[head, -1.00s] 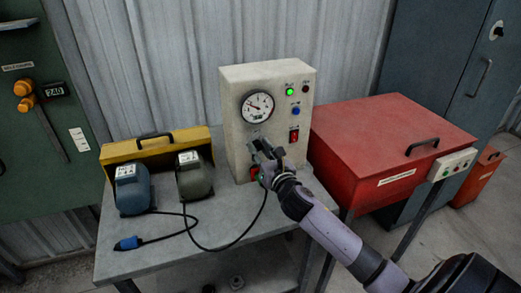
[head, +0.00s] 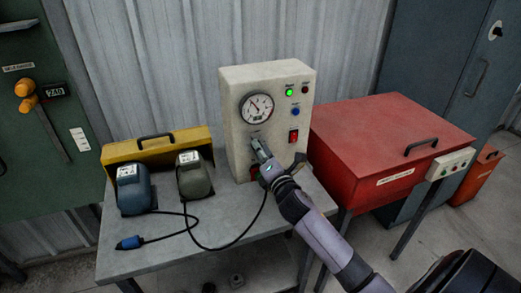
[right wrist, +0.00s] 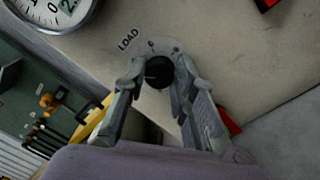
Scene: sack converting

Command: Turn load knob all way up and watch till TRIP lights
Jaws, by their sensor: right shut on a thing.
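The cream test box (head: 235,95) stands on the grey table with a round dial gauge (head: 257,107) on its front. A green lamp (head: 289,92) is lit at its upper right. A dark red lamp (head: 305,89) beside it looks unlit; its label is too small to read. My right gripper (head: 258,146) is at the box front below the gauge. In the right wrist view, its fingers are shut on the black load knob (right wrist: 159,72), under the word LOAD. The knob is hidden by the gripper in the head view. My left gripper is not in view.
A blue motor unit (head: 133,188) and a grey-green one (head: 194,178) stand left of the box, with a black cable and blue plug (head: 130,243). A yellow case (head: 160,150) is behind them. A red chest (head: 385,140) stands at the right.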

